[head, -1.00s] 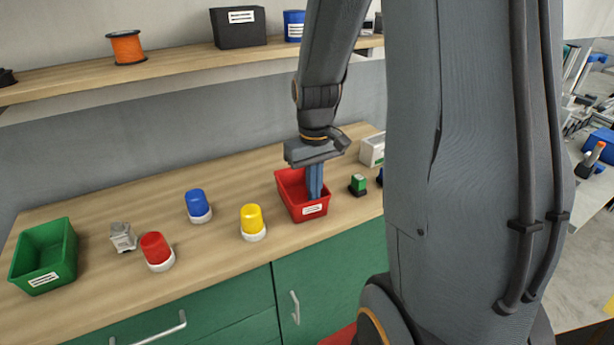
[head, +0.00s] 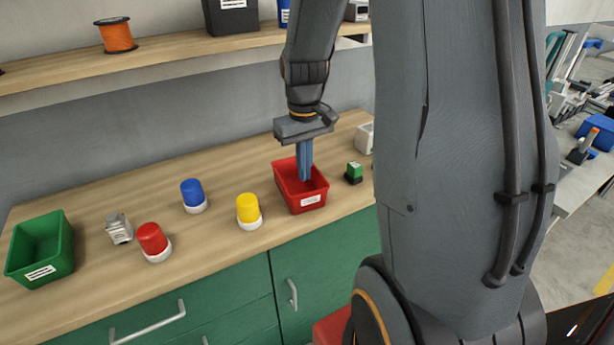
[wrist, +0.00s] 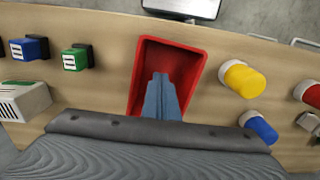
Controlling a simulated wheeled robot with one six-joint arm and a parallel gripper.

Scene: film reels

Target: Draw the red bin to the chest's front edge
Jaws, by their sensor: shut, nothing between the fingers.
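The red bin (head: 311,201) stands upright on the wooden top of the green chest (head: 165,190), right of the yellow-domed lamp, with a white label on its front wall. Its front wall is close to the chest's front edge. My gripper (head: 304,178) points down with its blue-grey fingers together and empty, reaching inside the bin's opening. In the wrist view the bin (wrist: 197,62) surrounds the fingers (wrist: 161,80). Whether the fingertips touch the bin's wall or floor I cannot tell.
A yellow lamp (head: 248,209), blue lamp (head: 193,194) and red lamp (head: 153,240) stand left of the bin. A green bin (head: 42,250) is at far left. A green switch (head: 353,172) stands close on the right. A shelf (head: 150,58) runs above the back.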

